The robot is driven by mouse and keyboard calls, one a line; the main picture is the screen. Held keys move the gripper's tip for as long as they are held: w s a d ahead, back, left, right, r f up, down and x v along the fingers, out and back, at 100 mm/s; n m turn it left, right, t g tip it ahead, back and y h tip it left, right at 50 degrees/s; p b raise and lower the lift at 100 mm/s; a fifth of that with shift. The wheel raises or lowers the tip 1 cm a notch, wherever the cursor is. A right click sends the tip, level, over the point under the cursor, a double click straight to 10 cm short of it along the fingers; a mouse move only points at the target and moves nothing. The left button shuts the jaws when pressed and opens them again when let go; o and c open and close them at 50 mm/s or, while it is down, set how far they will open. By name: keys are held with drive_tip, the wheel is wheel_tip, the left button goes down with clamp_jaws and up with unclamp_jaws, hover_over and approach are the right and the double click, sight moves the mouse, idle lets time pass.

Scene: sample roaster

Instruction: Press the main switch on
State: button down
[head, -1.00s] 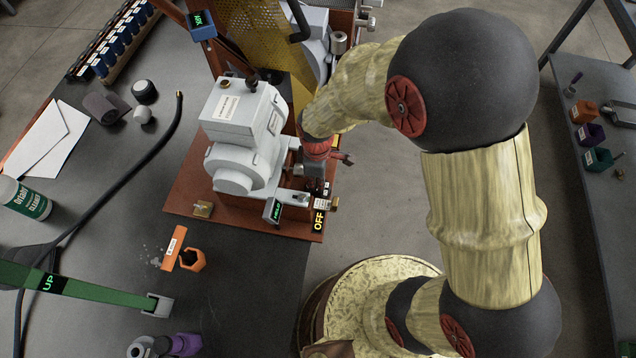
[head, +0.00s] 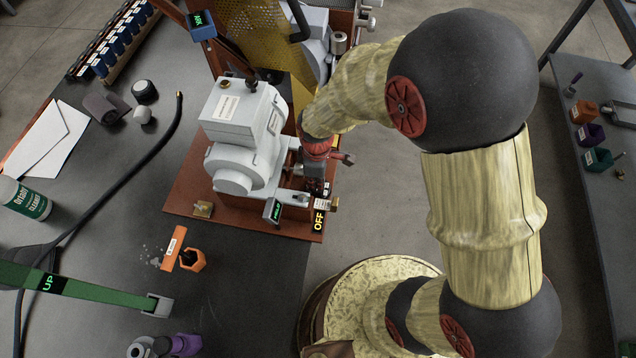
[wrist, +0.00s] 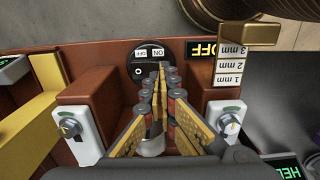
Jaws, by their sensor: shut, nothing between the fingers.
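The main switch (wrist: 139,72) is a round black plate with a rocker on the brown roaster panel, labelled OFF and ON. The wrist view shows its left, OFF side clearly. My gripper (wrist: 162,66) is shut and empty, its fingertips in front of the right, ON side and hiding that half of the rocker. I cannot tell whether the tips touch it. The display beside the switch (wrist: 202,48) reads OFF, also in the head view (head: 319,221). In the head view my gripper (head: 319,190) points down at the machine's front right corner, and the switch is hidden.
Two white knob plates (wrist: 78,134) (wrist: 230,123) flank my fingers on raised brown blocks. A brass piece (wrist: 247,34) with a millimetre scale (wrist: 229,72) stands right of the switch. The grey machine housing (head: 240,130) is close left of my gripper.

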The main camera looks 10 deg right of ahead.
drive_tip(key=shift+f+b, duration=0.6)
drive_tip(key=shift+f, duration=0.55)
idle(0.5)
drive_tip(key=shift+r, duration=0.1)
drive_tip(key=shift+r+p, duration=3)
drive_tip(key=shift+r, duration=0.4)
drive_tip(key=s+d+r+m+t, duration=0.1)
drive_tip(key=s+d+r+m, duration=0.15)
drive_tip(key=r, duration=0.55)
drive_tip(key=s+d+r+m+t, duration=0.1)
drive_tip(key=d+r+m+t, duration=0.2)
drive_tip(key=r, duration=0.5)
drive_tip(key=s+d+r+m, duration=0.1)
drive_tip(key=d+r+m, duration=0.25)
drive_tip(key=r, duration=0.55)
drive_tip(key=s+d+r+m+t, duration=0.1)
drive_tip(key=s+d+r+m, duration=0.2)
drive_tip(key=s+r+m, duration=0.2)
drive_tip(key=s+r, duration=0.1)
drive_tip(key=s, duration=0.1)
drive_tip(key=shift+s+t, duration=0.3)
drive_tip(key=shift+s, duration=0.1)
